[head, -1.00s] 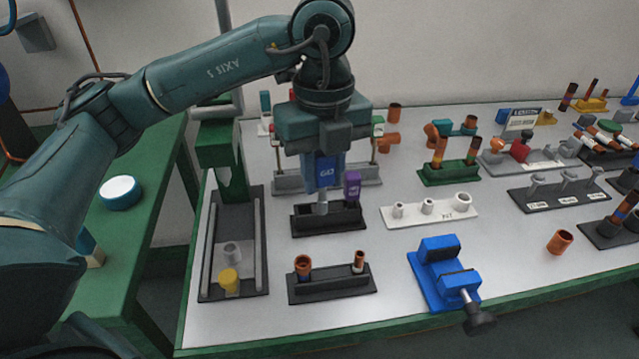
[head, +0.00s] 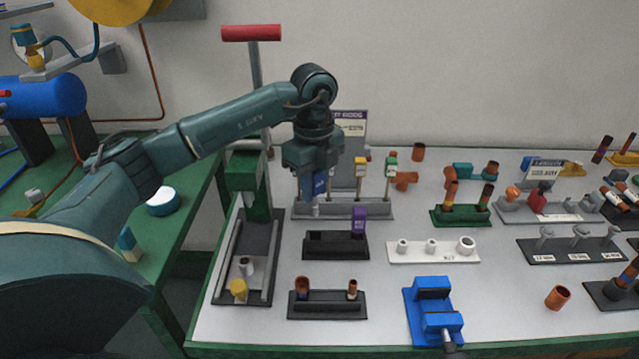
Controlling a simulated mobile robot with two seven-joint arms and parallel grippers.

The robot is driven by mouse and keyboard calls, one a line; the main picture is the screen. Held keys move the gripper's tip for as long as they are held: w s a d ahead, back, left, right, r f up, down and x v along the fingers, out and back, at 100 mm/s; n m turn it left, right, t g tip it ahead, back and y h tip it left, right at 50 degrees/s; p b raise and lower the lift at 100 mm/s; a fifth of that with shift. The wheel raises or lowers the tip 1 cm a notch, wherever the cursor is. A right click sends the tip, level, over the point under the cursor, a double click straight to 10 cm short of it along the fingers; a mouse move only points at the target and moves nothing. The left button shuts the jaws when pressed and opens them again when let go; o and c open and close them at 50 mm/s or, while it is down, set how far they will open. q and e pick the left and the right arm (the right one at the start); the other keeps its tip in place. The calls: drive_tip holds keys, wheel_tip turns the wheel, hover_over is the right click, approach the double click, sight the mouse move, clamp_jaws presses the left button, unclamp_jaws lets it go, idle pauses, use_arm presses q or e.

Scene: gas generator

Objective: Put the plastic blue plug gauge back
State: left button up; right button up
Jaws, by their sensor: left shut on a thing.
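The blue plug gauge (head: 319,188) hangs upright in my left gripper (head: 314,171), which is shut on it. Its silver tip points down. In the picture the gauge lies above and behind the left part of the black holder (head: 322,253), in front of the left end of the grey rack, and its tip is apart from the holder. A purple plug gauge (head: 359,220) stands in the holder's right end. The left part of the holder looks empty. My gripper's fingers are mostly hidden by the wrist. My right gripper is not in view.
The grey rack (head: 378,210) with upright gauges stands behind the holder. A green press (head: 243,185) is at left, a white ring block (head: 417,252) at right. A black stand (head: 325,308) and a blue vise (head: 432,302) are in front.

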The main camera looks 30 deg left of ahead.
sight(315, 206)
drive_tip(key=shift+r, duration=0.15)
use_arm(q)
wheel_tip(315, 206, down, 2)
drive_tip(key=shift+b, duration=0.55)
drive_tip(key=shift+f+b, duration=0.5)
drive_tip(key=shift+f, duration=0.75)
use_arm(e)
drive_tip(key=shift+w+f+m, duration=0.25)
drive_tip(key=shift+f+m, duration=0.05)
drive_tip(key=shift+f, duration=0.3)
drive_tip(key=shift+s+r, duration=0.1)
use_arm(q)
drive_tip(key=shift+f, duration=0.15)
